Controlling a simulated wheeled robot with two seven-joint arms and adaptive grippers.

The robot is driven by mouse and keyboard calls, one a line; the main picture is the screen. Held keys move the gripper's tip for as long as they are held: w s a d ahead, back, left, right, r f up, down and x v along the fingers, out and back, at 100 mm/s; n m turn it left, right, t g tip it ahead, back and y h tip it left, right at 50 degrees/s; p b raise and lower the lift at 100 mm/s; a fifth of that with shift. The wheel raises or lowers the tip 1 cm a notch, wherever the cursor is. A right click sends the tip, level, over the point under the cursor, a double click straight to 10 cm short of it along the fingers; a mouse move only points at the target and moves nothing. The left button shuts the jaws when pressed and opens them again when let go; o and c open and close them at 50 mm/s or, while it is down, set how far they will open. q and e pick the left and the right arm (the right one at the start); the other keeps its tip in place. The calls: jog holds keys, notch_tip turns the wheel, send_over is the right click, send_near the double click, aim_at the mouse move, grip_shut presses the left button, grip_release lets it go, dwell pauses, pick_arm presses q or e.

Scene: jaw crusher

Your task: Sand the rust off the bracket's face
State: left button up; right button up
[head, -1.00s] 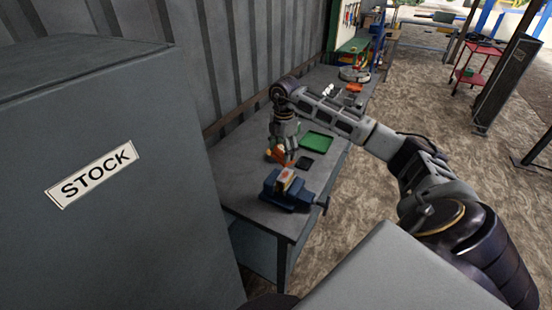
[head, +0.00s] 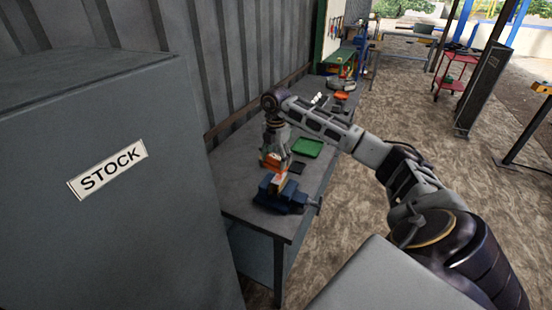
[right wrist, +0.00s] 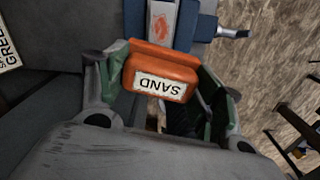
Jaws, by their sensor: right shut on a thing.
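My right gripper (head: 275,152) points down over the workbench and is shut on an orange sanding block (right wrist: 160,72). In the right wrist view the block carries a white "SAND" label, upside down, and sits between the fingers. The bracket (right wrist: 161,24) is a pale upright piece with an orange-brown rust patch. It is held in the blue vise (head: 281,199) at the bench's near end. The block is just beyond the bracket in the head view; I cannot tell whether they touch. My left gripper is not in view.
A green tray (head: 307,148) and a dark flat pad (head: 297,168) lie on the bench (head: 236,192) near the gripper. A grey "STOCK" cabinet (head: 110,220) fills the left foreground. The corrugated wall runs behind the bench. The floor to the right is mostly open.

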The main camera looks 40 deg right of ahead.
jog(key=shift+w+n, duration=0.1)
jog(key=shift+n, duration=1)
jog(key=shift+a+f, duration=0.1)
jog(key=shift+a, duration=0.05)
